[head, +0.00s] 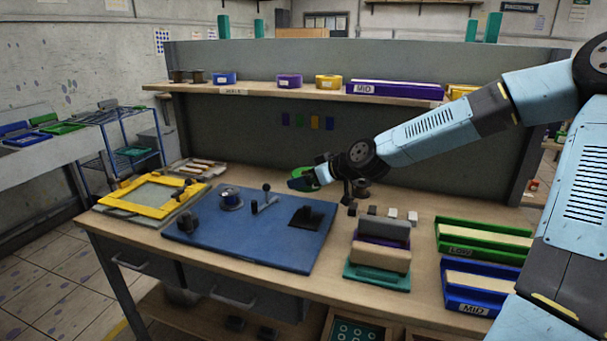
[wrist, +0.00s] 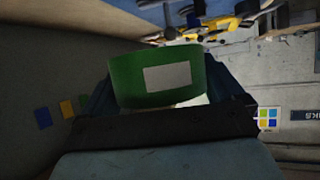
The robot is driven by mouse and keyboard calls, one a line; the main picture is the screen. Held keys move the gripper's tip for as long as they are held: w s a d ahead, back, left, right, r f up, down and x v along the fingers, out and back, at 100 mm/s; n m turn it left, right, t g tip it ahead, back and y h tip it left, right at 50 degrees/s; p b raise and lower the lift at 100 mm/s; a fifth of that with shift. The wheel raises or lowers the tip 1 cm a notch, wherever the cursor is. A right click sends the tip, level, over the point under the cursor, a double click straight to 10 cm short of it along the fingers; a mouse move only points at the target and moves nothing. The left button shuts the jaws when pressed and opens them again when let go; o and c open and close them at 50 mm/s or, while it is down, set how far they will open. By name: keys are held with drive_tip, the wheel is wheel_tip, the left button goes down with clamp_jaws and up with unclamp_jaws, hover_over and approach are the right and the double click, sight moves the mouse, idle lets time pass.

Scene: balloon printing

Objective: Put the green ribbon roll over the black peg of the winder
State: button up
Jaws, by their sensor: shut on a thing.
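The green ribbon roll (wrist: 125,80), with a white label on its side, is between the two dark fingers of my gripper (wrist: 165,88) in the wrist view. The winder's fittings stand on the blue board: a small spool (head: 230,198), a short black upright with a lever (head: 265,197) and a black block (head: 188,223). I cannot tell for sure which one is the black peg. The roll is apart from all of them.
A yellow frame (head: 155,194) lies left of the board. A stack of blocks (head: 380,250), a green tray (head: 485,240) and a blue tray (head: 480,290) stand to the right. A shelf (head: 290,90) with several coloured rolls runs along the back panel.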

sight(306, 210)
drive_tip(key=shift+f, duration=5.55)
drive_tip(key=o, duration=0.7)
